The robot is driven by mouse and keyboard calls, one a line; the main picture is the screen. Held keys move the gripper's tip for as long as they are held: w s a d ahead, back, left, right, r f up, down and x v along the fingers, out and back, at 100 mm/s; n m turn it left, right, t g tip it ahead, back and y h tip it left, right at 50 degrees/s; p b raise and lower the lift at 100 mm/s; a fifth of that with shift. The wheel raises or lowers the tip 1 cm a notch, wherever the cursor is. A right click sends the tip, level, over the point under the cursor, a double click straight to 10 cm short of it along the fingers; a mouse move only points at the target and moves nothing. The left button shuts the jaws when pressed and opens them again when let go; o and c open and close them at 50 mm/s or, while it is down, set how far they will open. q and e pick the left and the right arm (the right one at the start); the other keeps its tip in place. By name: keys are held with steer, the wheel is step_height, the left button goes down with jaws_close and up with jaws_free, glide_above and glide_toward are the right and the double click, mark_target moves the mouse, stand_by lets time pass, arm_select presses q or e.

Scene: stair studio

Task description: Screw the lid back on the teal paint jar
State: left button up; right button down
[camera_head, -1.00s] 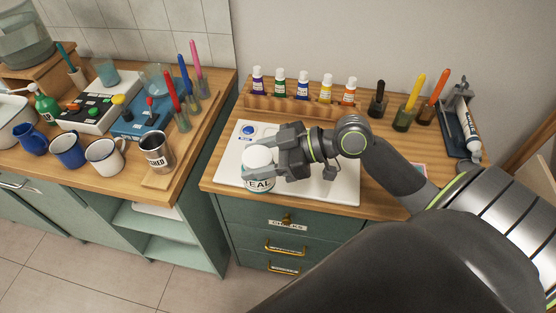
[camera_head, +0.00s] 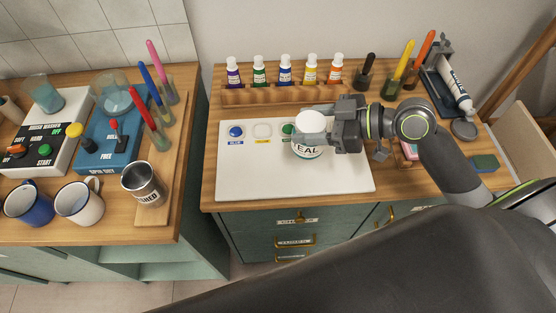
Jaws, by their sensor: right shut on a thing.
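The teal paint jar (camera_head: 308,151) is upright over the middle of the white mat (camera_head: 250,177), its label partly showing "EAL". A smooth white round lid (camera_head: 311,121) is on its top; I cannot tell how tightly it sits. My right gripper (camera_head: 318,125) comes from the right and is shut around the upper part of the jar. Its fingers hide the join of lid and jar. I cannot tell whether the jar's base touches the mat. My left gripper is not in view.
Colour spots, including a blue one (camera_head: 236,132), line the mat's back. Several paint bottles stand in a wooden rack (camera_head: 280,95) behind. Brush cups (camera_head: 391,87) and a paint tube (camera_head: 455,84) are at right. A steel cup (camera_head: 144,185) is left. The mat's front left is clear.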

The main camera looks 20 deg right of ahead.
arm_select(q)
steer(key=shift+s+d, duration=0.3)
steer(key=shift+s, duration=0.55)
arm_select(e)
steer(key=shift+s+r, duration=0.1)
steer(key=shift+s, duration=0.05)
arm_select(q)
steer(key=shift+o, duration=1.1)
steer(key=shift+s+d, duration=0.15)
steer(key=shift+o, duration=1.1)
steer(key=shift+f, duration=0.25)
arm_select(e)
steer(key=shift+w+a+f, duration=0.1)
steer(key=shift+w+f, duration=0.15)
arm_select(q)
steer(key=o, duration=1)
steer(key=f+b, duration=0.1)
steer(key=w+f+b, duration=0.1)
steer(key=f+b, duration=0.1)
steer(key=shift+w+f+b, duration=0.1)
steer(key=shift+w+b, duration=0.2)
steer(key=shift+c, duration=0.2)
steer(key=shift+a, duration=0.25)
arm_select(e)
steer(key=w+a+f+n+g+y, duration=0.2)
steer(key=w+a+n+g, duration=0.2)
steer(key=a, duration=0.2)
steer(key=shift+w+a, duration=0.15)
steer(key=shift+w, duration=0.15)
